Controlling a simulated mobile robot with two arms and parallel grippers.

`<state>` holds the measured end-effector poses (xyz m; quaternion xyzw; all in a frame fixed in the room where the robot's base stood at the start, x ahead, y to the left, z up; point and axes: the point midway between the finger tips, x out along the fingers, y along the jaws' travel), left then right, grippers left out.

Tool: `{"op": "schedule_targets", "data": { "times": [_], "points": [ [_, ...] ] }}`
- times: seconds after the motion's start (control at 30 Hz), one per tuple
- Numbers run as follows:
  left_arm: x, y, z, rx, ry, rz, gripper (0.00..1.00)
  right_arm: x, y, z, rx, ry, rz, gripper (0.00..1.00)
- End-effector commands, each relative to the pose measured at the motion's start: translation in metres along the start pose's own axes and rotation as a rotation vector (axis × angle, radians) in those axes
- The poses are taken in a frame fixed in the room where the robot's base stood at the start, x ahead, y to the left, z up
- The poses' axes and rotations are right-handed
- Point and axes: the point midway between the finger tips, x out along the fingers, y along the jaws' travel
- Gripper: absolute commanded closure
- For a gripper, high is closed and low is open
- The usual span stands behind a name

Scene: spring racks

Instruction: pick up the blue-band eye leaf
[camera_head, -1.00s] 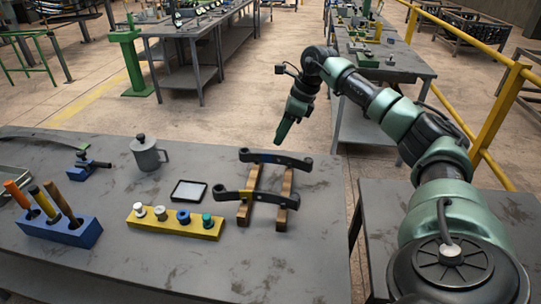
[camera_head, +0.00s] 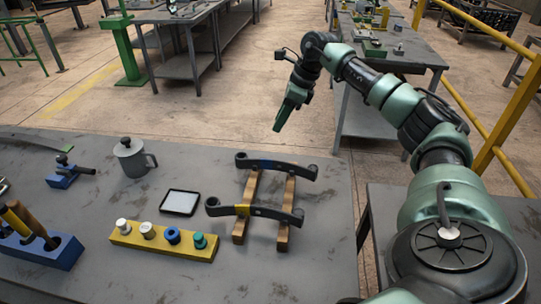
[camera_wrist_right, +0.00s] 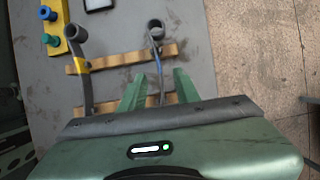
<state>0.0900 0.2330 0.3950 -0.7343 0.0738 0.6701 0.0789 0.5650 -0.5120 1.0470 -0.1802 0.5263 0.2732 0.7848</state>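The blue-band eye leaf (camera_head: 300,168) is a dark curved bar with an eye at its end and a blue band near its middle. It lies across two wooden rails (camera_head: 283,236) at the back of the rack. A second leaf with a yellow band (camera_head: 268,211) lies in front of it. My right gripper (camera_head: 280,126) hangs in the air beyond the blue-band leaf, apart from it in the head view. In the right wrist view its two green fingers (camera_wrist_right: 158,88) are spread, with the blue-band leaf (camera_wrist_right: 158,58) showing between them. My left gripper is out of view.
A yellow block (camera_head: 122,239) with several coloured plugs and a black-framed tray (camera_head: 180,202) sit left of the rails. A grey mug (camera_head: 131,160) stands behind. A blue holder (camera_head: 48,250) with tools is at far left. The bench right of the rails is clear.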

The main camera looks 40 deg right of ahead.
Motion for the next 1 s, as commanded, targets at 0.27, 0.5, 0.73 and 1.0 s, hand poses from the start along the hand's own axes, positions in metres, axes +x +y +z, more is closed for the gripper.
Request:
{"op": "schedule_targets", "data": {
  "times": [0.27,0.5,0.73,1.0],
  "points": [
    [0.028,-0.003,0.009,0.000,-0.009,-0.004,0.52,0.026,0.000,-0.011,0.000,-0.001,0.000,0.68],
    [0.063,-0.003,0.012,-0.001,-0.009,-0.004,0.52,0.059,0.000,-0.024,0.000,-0.001,-0.001,0.68],
    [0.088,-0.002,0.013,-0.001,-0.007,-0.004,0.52,0.082,0.000,-0.034,0.000,-0.001,-0.001,0.68],
    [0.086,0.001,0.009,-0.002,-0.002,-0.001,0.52,0.104,0.001,-0.034,0.000,0.001,0.002,0.68]
  ]
}}
